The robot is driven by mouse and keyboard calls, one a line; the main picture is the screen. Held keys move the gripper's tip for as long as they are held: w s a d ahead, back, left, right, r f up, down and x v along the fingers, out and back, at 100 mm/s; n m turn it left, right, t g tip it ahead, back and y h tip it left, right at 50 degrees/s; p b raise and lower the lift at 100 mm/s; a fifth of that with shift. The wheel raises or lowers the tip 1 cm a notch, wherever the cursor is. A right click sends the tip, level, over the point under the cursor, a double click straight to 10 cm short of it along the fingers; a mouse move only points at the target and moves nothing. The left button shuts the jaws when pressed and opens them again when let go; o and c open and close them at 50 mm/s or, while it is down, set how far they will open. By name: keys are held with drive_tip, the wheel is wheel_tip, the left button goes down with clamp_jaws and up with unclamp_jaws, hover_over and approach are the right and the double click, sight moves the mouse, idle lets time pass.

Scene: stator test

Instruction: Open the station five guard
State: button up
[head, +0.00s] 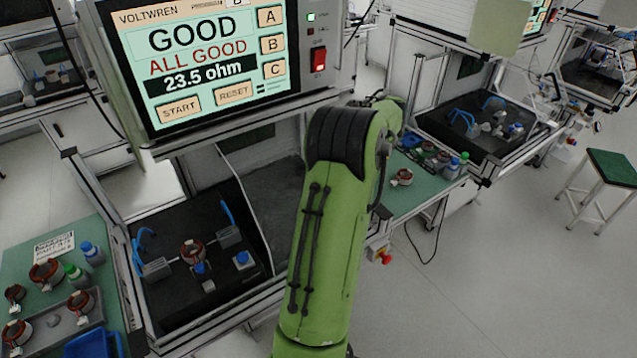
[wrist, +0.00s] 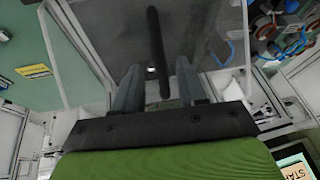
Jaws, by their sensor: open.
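In the wrist view my gripper (wrist: 158,88) is open, with a finger on each side of a dark bar-shaped handle (wrist: 155,40). The bar runs between the fingers, with visible gaps on both sides; I cannot tell whether either finger touches it. The handle lies against a smoky grey, see-through panel (wrist: 110,20), which looks like a guard. No station number is readable. In the head view my green arm reaches over the middle and hides the gripper and handle.
A test screen (head: 215,50) reads GOOD, 23.5 ohm. Below it, a black bay (head: 215,285) holds a copper-wound stator (head: 192,251). A green bench (head: 30,260) with stators and bottles is at left. Another station (head: 480,135) stands at right, near a stool (head: 612,167).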

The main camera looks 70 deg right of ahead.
drive_tip(key=p+v, duration=0.3)
drive_tip(key=v, duration=0.7)
drive_tip(key=shift+r, duration=0.35)
